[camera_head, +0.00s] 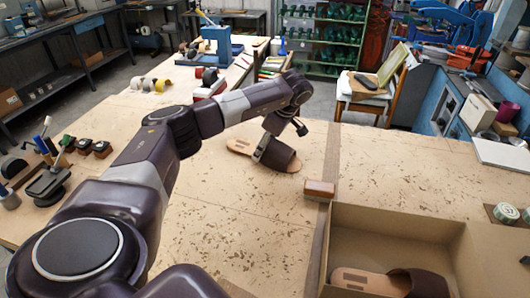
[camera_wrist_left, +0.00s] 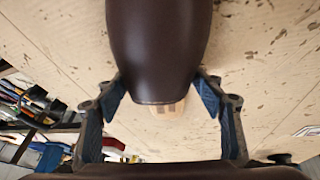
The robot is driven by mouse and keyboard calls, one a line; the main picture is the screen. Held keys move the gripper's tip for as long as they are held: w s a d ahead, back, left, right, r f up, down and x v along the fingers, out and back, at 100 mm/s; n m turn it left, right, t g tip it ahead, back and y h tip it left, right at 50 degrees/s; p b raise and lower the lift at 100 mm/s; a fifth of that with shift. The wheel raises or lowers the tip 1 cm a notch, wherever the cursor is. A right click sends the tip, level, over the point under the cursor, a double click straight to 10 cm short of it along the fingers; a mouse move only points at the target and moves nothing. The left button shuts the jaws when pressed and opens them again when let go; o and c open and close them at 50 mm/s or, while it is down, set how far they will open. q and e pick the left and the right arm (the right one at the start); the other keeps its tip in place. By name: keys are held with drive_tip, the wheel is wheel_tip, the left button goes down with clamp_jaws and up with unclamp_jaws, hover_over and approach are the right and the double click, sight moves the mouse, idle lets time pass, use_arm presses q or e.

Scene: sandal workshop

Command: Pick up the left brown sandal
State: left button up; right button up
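The brown sandal (camera_head: 278,156) lies on the workbench (camera_head: 235,222), its tan footbed toward the left and its dark strap toward the right. My left gripper (camera_head: 280,139) is right over it, pointing down. In the left wrist view the dark brown strap (camera_wrist_left: 160,50) fills the space between the spread fingers (camera_wrist_left: 161,90), one on each side. The fingertips are very close to the strap's edges; contact is hard to tell. A second brown sandal (camera_head: 370,282) lies in the cardboard box (camera_head: 400,221). My right gripper is not in view.
A small wooden-backed brush (camera_head: 319,189) lies just right of the sandal, near the box. Stamps (camera_head: 101,148) and tools are at the left edge, tape rolls (camera_head: 148,84) farther back. The bench's middle front is clear.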

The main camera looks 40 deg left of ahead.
use_arm(q)
drive_tip(key=c, duration=0.7)
drive_tip(key=shift+c, duration=0.5)
drive_tip(key=shift+r, duration=0.15)
